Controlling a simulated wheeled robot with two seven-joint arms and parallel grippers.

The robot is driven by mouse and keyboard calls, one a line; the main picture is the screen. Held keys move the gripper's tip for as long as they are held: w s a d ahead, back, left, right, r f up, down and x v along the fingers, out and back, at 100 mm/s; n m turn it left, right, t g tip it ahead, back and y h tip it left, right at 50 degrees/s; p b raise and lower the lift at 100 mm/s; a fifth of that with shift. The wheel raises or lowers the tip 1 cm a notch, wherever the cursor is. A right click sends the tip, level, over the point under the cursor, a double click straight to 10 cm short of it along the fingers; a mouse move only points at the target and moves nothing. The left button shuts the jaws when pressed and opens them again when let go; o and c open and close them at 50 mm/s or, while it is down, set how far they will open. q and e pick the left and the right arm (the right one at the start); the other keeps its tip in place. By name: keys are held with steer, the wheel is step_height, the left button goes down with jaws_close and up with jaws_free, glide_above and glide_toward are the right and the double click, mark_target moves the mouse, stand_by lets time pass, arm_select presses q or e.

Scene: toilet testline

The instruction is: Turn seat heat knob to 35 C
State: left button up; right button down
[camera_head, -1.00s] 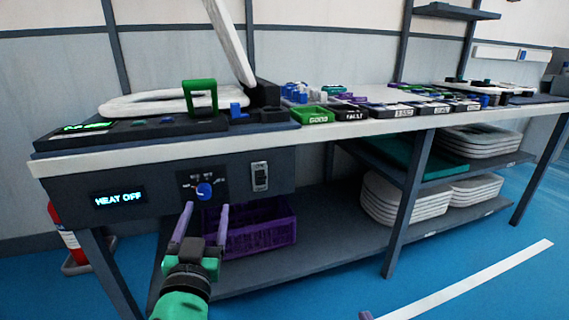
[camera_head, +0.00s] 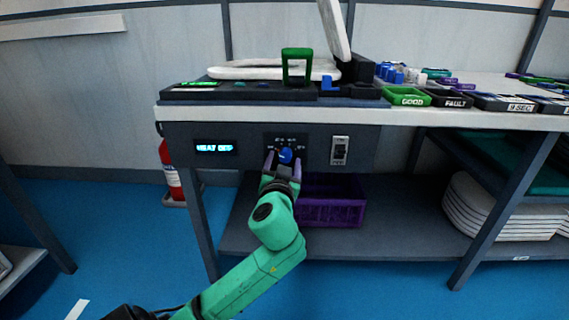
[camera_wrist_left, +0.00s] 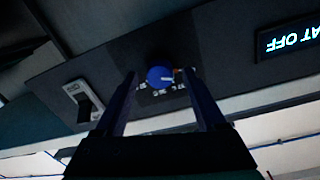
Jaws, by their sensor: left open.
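The blue seat heat knob (camera_head: 286,155) sits on a dark panel on the front of the bench. A small display (camera_head: 214,148) left of it reads HEAT OFF. My left gripper (camera_head: 283,160) is at the knob, with one finger on either side of it in the head view. In the left wrist view the knob (camera_wrist_left: 159,76) shows between the tips of the open left gripper (camera_wrist_left: 164,80), with a gap on both sides. Its scale marks are too small to read. My right gripper is not in view.
A rocker switch (camera_head: 340,150) is right of the knob. A purple crate (camera_head: 331,203) stands on the lower shelf below the panel. A red extinguisher (camera_head: 171,172) stands at the left.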

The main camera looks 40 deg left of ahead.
arm_select(q)
steer(key=shift+w+a, duration=0.25)
steer(key=shift+w, duration=0.05)
jaws_close()
